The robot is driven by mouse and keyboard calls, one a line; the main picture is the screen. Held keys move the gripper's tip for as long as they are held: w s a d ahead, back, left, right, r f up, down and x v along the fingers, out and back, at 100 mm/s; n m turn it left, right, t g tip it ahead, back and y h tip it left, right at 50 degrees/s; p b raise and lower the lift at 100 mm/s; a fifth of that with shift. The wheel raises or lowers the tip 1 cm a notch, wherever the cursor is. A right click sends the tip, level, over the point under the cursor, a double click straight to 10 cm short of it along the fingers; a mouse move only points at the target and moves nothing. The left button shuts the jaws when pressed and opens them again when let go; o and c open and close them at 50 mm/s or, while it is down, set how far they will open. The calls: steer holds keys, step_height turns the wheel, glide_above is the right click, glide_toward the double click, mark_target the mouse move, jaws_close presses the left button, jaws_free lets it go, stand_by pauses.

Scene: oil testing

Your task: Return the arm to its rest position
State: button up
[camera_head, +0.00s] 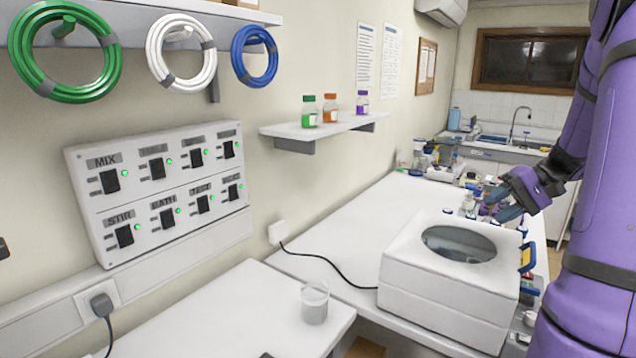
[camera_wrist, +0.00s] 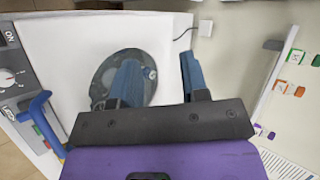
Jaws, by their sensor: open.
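My purple arm (camera_head: 606,190) comes down the right side of the head view. My gripper (camera_head: 503,204) is above the far right part of a white box-shaped machine (camera_head: 430,302). In the wrist view my gripper (camera_wrist: 160,75) shows two blue fingers spread apart with nothing between them. The machine's white top (camera_wrist: 60,50) fills much of that view. Its round dark window (camera_wrist: 103,75) is partly hidden behind the left finger.
A blue handle (camera_wrist: 42,115) and a dial (camera_wrist: 10,78) are at the machine's side. A wall shelf (camera_head: 320,128) holds three bottles. Small lab items (camera_head: 470,180) crowd the counter behind.

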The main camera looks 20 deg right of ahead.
steer(key=a+r+n+g+h, duration=0.2)
steer(key=a+r, duration=0.2)
steer(key=a, duration=0.6)
steer(key=s+a+r+n+t+h, duration=0.1)
steer(key=s+a+r+n+h, duration=0.1)
steer(key=s+a, duration=0.4)
steer(key=s+a+r+n+t+h, duration=0.2)
steer(key=s+a+h, duration=0.3)
steer(key=a, duration=0.9)
steer(key=shift+s+r+n, duration=0.5)
steer(key=shift+s, duration=0.45)
